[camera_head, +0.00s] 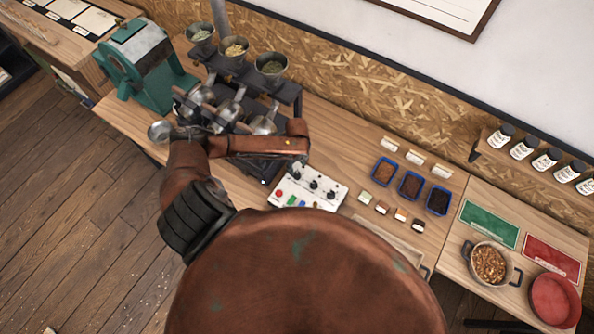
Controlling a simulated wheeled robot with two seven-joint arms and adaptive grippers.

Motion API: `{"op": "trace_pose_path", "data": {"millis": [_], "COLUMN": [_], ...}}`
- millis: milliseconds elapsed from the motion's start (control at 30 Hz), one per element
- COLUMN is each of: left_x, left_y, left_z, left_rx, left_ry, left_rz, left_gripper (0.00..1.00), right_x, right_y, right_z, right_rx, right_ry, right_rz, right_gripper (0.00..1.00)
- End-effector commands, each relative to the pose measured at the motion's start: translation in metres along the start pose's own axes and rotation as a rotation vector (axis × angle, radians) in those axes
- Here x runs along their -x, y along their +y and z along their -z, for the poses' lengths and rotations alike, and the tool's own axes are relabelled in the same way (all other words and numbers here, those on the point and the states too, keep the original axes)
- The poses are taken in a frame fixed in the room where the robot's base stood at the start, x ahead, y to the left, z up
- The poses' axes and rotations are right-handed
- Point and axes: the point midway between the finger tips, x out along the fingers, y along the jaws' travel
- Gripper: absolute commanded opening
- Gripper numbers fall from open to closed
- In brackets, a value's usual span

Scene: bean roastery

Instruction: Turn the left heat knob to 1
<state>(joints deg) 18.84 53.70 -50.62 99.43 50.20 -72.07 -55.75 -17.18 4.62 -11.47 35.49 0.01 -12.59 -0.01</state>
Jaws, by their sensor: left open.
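The white control panel (321,197) sits on the bench in the middle of the head view. It carries a row of dark knobs, and the left heat knob (296,175) is at the row's upper left end. The knob markings are too small to read. My left gripper (281,167) is open, a dark shape just below my brown wrist, near the panel's upper left edge. It blends with the dark roaster base, and its fingertips are hard to make out. I cannot tell whether it touches the left knob. My right gripper is not in view.
The roaster (236,105) with several metal drums and hoppers stands behind my left arm. A green machine (146,66) stands left of it. Blue trays (384,171) and small sample boxes lie right of the panel. A pot (488,264) stands farther right.

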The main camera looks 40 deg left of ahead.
Motion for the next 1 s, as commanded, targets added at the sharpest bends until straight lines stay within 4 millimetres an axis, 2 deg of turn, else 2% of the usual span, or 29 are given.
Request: {"op": "trace_pose_path", "data": {"millis": [100,333,500,1000], "left_x": [0.025,0.054,0.059,0.059], "left_y": [0.000,0.000,0.000,0.000], "left_z": [-0.001,0.000,0.000,0.000], "left_rx": [-0.001,0.000,0.000,0.000], "left_ry": [-0.001,0.000,0.000,0.000], "left_rz": [0.001,0.000,-0.001,-0.001], "left_gripper": [0.42,0.42,0.42,0.42], "right_x": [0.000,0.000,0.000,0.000], "right_y": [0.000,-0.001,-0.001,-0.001], "right_z": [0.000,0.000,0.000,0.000], "right_rx": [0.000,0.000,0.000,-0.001], "right_ry": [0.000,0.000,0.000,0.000], "right_rz": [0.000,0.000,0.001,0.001], "right_gripper": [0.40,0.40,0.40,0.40]}}
